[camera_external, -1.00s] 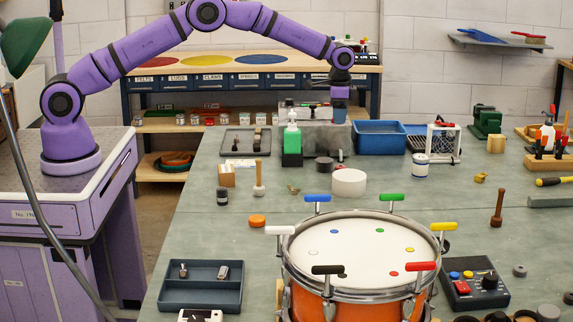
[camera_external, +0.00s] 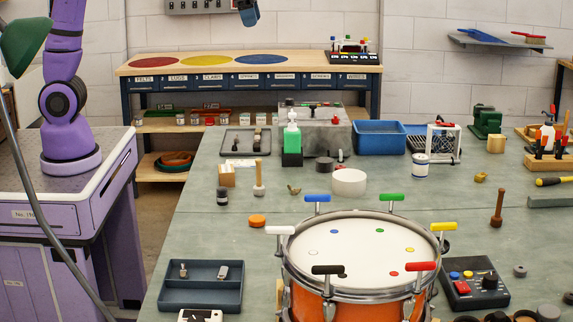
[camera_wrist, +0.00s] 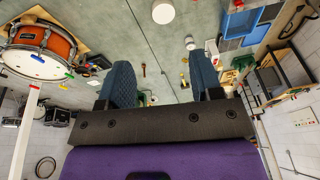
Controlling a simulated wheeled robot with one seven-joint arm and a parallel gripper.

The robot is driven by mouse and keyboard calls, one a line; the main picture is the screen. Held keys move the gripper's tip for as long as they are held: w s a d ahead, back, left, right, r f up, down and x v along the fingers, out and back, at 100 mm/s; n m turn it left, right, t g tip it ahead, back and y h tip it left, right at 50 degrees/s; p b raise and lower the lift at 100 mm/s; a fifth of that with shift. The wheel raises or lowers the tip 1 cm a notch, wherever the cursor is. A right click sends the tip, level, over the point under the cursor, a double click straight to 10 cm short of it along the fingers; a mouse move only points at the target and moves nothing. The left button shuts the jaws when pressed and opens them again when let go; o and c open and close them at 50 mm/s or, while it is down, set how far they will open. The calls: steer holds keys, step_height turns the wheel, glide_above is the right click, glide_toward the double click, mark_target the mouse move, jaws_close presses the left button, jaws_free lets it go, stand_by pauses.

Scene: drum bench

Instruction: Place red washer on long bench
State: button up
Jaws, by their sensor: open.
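A small red disc, which looks like the red washer (camera_external: 394,274), lies flat on the white drum head near the red-handled key. The drum (camera_external: 357,243) stands on the green-grey workbench (camera_external: 205,225); it also shows at upper left in the wrist view (camera_wrist: 40,48). A long wooden-topped bench (camera_external: 300,64) with labelled drawers stands at the back, with red, yellow and blue ovals on top. My gripper (camera_external: 248,14) is high at the top edge, mostly out of frame. In the wrist view its blue fingers (camera_wrist: 163,65) are apart with nothing between them.
A blue bin (camera_external: 380,139), a grey block (camera_external: 323,135) and a green bottle (camera_external: 291,145) stand at the workbench's far side. A dark tray (camera_external: 201,285) and a control box (camera_external: 474,288) flank the drum. The back bench has bare wood right of the blue oval.

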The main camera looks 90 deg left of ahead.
steer(key=s+d+r+t, duration=0.1)
steer(key=s+d, duration=0.1)
steer(key=s, duration=0.6)
steer(key=s+d+r, duration=0.2)
steer(key=s, duration=0.6)
steer(key=s+d+f, duration=0.1)
steer(key=s+f, duration=0.1)
steer(key=s, duration=0.6)
steer(key=s+f+n+t, duration=0.1)
steer(key=s+f, duration=0.2)
steer(key=s, duration=0.6)
steer(key=shift+d+f+h, duration=0.25)
steer(key=shift+d+h, duration=0.05)
steer(key=shift+d, duration=0.05)
steer(key=shift+o, duration=0.8)
steer(key=shift+s+f, duration=0.25)
steer(key=shift+s, duration=0.05)
steer(key=shift+w, duration=0.1)
